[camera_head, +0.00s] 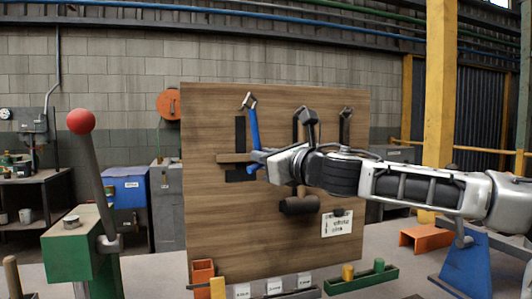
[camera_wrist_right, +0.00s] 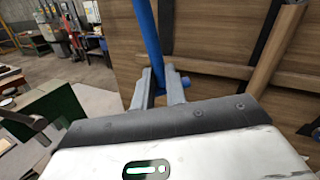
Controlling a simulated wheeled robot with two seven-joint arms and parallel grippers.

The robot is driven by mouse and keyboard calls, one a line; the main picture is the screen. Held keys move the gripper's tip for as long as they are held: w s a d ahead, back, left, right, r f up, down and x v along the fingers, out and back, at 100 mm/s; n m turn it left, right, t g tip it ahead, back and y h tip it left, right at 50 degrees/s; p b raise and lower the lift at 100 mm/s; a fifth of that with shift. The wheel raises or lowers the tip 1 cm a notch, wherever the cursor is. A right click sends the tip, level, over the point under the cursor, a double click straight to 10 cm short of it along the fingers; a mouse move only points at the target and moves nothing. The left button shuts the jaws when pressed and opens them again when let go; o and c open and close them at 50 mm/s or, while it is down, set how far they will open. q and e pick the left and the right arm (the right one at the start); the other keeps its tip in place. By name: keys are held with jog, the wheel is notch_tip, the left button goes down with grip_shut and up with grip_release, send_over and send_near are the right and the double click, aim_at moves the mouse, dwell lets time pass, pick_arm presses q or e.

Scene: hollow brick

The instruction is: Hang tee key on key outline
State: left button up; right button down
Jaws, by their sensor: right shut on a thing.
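My right gripper (camera_head: 262,163) is shut on a blue bar-like tool, which I take to be the tee key (camera_head: 253,130). It stands nearly upright, tilted slightly, in front of the left part of the wooden board (camera_head: 210,210). A metallic piece (camera_head: 249,101) shows at its upper end; I cannot tell whether it belongs to the tool or the board. A black outline (camera_head: 240,133) is just left of the tool, partly hidden. In the right wrist view, the blue bar (camera_wrist_right: 144,35) rises from between the fingers (camera_wrist_right: 160,92). The left gripper is not in view.
A wooden strip (camera_head: 233,158) crosses the outline. A hammer-like tool (camera_head: 309,117) and another hanging tool (camera_head: 346,115) are on the board's right. A red-knobbed lever (camera_head: 81,122) stands left. Orange (camera_head: 203,274) and green (camera_head: 365,281) holders sit below.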

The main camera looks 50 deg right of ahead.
jog(key=shift+w+d+p, duration=0.25)
jog(key=shift+w+p, duration=0.1)
jog(key=shift+w, duration=0.15)
jog(key=shift+w+d+p, duration=0.25)
jog(key=shift+w+p, duration=0.05)
jog(key=shift+w, duration=0.2)
jog(key=shift+w+d+p, duration=0.4)
jog(key=shift+w+p, duration=0.1)
jog(key=shift+w, duration=0.15)
jog(key=shift+w+d+f+p, duration=0.1)
jog(key=shift+w+d+p, duration=0.25)
jog(key=shift+w+p, duration=0.25)
jog(key=shift+w+d+p, duration=0.35)
jog(key=shift+w+p, duration=0.2)
jog(key=shift+w, duration=0.05)
jog(key=shift+d+f+p, duration=0.1)
jog(key=shift+d+p, duration=0.15)
jog(key=shift+p, duration=0.25)
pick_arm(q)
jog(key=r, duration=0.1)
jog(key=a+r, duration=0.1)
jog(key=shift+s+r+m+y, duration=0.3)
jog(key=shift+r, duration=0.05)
pick_arm(e)
jog(key=shift+f, duration=0.25)
